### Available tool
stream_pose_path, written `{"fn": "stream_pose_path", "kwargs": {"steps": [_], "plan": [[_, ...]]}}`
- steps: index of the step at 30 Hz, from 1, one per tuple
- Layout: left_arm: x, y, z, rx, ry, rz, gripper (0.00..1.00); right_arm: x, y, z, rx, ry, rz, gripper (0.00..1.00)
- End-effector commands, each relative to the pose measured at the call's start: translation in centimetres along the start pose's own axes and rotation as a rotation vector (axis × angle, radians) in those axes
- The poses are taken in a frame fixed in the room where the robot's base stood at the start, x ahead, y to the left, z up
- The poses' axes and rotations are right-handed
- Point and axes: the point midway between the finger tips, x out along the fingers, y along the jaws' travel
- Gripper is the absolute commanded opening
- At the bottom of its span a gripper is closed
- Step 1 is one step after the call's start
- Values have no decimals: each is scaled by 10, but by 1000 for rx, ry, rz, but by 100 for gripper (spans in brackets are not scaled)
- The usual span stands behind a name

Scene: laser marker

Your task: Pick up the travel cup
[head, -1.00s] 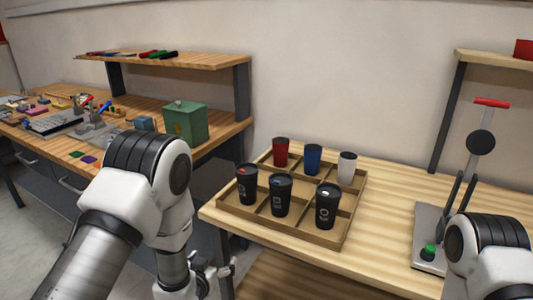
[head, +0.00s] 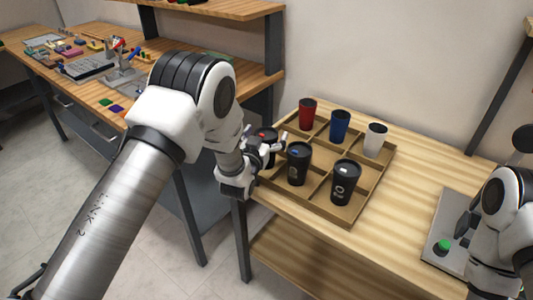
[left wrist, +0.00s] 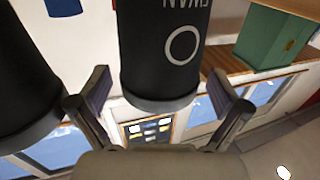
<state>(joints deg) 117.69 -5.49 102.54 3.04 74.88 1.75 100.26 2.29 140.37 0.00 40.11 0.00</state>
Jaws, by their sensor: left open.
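Three black travel cups with lids stand in the front row of a wooden tray (head: 357,212). The left one (head: 266,132), with red on its lid, is partly hidden by my left gripper (head: 268,148). The middle cup (head: 298,164) has blue on its lid, and the right cup (head: 345,183) has white. In the left wrist view, a black cup (left wrist: 162,50) with a ring mark and inverted lettering stands between the spread fingers, with space on both sides. Another black cup (left wrist: 25,75) is at the left. My right gripper is not in view.
Red (head: 307,114), blue (head: 340,126) and white (head: 375,140) cups stand in the tray's back row. A device with a green button (head: 443,246) is at the right, beside my right arm. Bare tabletop (head: 325,246) lies in front of the tray.

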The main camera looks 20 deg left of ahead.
Motion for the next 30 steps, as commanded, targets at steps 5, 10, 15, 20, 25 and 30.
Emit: {"fn": "stream_pose_path", "kwargs": {"steps": [5,10,15,20,25,30], "plan": [[0,0,0,0,0,0,69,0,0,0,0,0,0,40],[0,0,0,0,-1,0,57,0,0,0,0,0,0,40],[0,0,0,0,0,0,57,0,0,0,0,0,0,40],[0,0,-3,0,1,1,57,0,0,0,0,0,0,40],[0,0,-17,0,1,1,57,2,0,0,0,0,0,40],[-7,1,-35,0,-2,1,57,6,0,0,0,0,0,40]]}}
